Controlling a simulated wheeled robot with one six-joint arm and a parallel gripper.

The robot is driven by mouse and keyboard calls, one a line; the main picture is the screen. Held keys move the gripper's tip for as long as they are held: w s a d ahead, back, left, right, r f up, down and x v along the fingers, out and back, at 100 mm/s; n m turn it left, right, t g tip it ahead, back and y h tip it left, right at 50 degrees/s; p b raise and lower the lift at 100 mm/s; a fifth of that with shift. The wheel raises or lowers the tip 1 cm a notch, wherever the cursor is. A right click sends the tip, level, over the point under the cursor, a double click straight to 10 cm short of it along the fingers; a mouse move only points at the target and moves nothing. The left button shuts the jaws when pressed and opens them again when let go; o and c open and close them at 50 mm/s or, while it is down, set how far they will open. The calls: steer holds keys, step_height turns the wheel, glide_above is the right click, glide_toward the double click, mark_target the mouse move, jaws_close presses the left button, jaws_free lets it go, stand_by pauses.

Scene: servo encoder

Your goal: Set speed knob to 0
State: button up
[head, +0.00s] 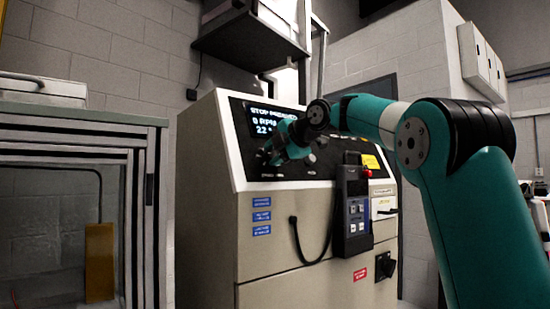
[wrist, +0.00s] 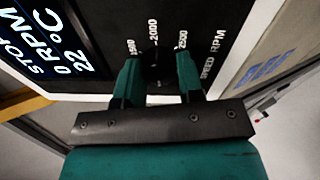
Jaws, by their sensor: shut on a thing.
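The speed knob (wrist: 157,68) is black and sits on the dark panel. It shows between my fingers in the wrist view, with the marks 1500, 2000 and 2500 and "SPEED RPM" around it. My gripper (wrist: 158,60) has its two green fingers on either side of the knob and is shut on it. The knob's pointer cannot be made out. The display (wrist: 45,42) reads "STOP", 0 RPM and 22 °C. In the head view my gripper (head: 284,150) is at the panel just below the display (head: 264,121), and my arm hides the knob there.
A beige machine cabinet (head: 208,225) carries the sloped panel. A dark pendant (head: 353,212) with a red button (head: 367,173) hangs on its front, with a cable loop beside it.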

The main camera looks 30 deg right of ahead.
steer(key=n+b, duration=0.1)
steer(key=n, duration=0.3)
steer(key=shift+n+g, duration=0.3)
steer(key=n+b, duration=0.1)
steer(key=n, duration=0.3)
steer(key=shift+n, duration=0.3)
steer(key=shift+r, duration=0.1)
steer(key=o, duration=0.9)
steer(key=p+v, duration=0.1)
steer(key=v, duration=0.4)
steer(key=p+v, duration=0.1)
steer(key=v, duration=0.5)
steer(key=p+v, duration=0.2)
steer(key=v, duration=0.4)
steer(key=shift+r, duration=0.35)
